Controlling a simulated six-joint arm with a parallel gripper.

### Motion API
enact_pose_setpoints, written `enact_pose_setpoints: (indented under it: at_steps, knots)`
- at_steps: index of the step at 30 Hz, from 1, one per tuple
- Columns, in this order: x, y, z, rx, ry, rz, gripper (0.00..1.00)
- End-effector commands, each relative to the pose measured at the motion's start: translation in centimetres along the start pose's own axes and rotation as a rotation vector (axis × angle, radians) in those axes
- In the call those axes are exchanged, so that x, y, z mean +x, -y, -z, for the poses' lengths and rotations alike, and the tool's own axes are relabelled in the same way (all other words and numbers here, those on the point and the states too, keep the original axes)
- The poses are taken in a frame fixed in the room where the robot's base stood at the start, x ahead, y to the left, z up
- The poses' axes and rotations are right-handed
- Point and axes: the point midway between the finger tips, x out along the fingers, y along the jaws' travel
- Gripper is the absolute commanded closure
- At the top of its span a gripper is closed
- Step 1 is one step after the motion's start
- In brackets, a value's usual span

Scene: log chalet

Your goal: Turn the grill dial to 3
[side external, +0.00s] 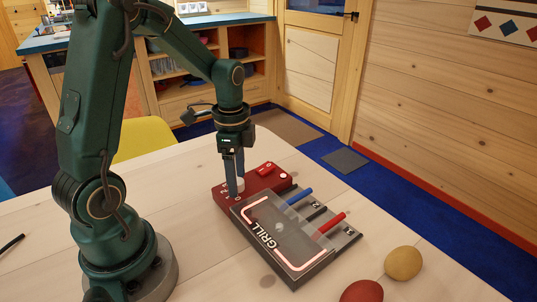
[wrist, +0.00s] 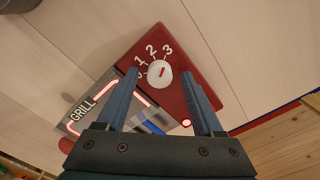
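The grill (side external: 285,240) has a red control panel (side external: 262,171) at its far end; the panel also shows in the wrist view (wrist: 190,62). The white dial (wrist: 159,75) has a red mark pointing up and slightly right in the wrist view, towards the 3 (wrist: 168,50). The mark is too small to tell whether it lines up exactly. The numbers 0 to 3 curve around the dial. My gripper (wrist: 160,74) points down over the panel, with one finger on each side of the dial. Gaps show between the fingers and the dial. My gripper is also in the side view (side external: 236,190).
A blue handle (side external: 299,196) and a red handle (side external: 332,222) stick out from the grill's side. The heating lines glow. A yellow-brown round object (side external: 403,263) and a red one (side external: 362,292) lie on the table at the front right. The table (side external: 180,215) beside the grill is bare.

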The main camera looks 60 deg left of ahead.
Motion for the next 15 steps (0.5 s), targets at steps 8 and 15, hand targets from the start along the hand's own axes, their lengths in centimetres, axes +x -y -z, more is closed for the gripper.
enact_pose_setpoints:
  at_steps: [8, 15]
  knots:
    - [-0.8, 0.1, 0.0, -0.001, -0.001, 0.002, 0.31]
    - [-3.9, 0.1, 0.0, 0.0, -0.001, 0.004, 0.31]
